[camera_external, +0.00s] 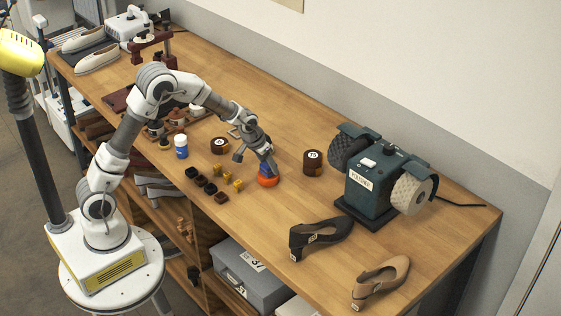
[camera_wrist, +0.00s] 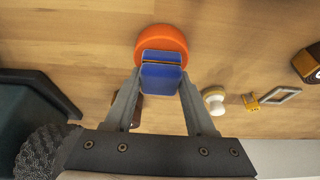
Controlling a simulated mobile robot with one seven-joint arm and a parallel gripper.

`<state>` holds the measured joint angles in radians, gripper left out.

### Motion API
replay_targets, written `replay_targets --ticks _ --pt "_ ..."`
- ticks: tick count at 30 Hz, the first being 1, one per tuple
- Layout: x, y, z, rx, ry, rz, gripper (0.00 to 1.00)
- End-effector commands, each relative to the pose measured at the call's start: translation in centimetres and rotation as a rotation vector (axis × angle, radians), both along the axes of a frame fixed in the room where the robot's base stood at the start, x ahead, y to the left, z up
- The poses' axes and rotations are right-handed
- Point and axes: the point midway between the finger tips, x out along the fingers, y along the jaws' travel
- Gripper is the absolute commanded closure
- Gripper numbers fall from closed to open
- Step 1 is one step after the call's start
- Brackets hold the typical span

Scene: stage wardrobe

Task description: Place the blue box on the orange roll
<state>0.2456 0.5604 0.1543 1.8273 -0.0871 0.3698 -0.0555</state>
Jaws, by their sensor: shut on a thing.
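The orange roll (camera_external: 267,181) lies on the wooden bench under my gripper. In the wrist view the orange roll (camera_wrist: 160,39) shows as a round disc behind the blue box. My gripper (camera_external: 265,162) points down and is shut on the blue box (camera_wrist: 161,75), with a finger on each side of it. The blue box (camera_external: 266,171) is at or just above the roll's top; I cannot tell whether they touch. In the wrist view the box covers the near part of the roll.
A brown roll (camera_external: 313,162) stands right of my gripper, and another (camera_external: 219,146) stands to the left. Small black and yellow blocks (camera_external: 214,186) lie in front. A green polisher (camera_external: 370,185) and black shoe (camera_external: 320,238) are to the right. Bare bench lies between.

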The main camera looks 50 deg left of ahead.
Motion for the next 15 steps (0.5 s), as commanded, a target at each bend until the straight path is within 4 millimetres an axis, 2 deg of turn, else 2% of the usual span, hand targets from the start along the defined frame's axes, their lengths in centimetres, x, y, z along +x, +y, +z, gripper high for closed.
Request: replay_targets --ticks 2,3,6,7,15 --pt "-0.01 -0.01 -0.43 0.0 0.0 0.0 0.99" --pt "-0.01 -0.01 -0.24 0.0 0.0 0.0 0.37" --pt "-0.01 -0.01 -0.23 0.0 0.0 0.0 0.19" --pt "-0.02 -0.01 -0.24 0.0 0.001 0.0 0.15" --pt "-0.02 -0.01 -0.18 0.0 0.0 0.0 0.15"
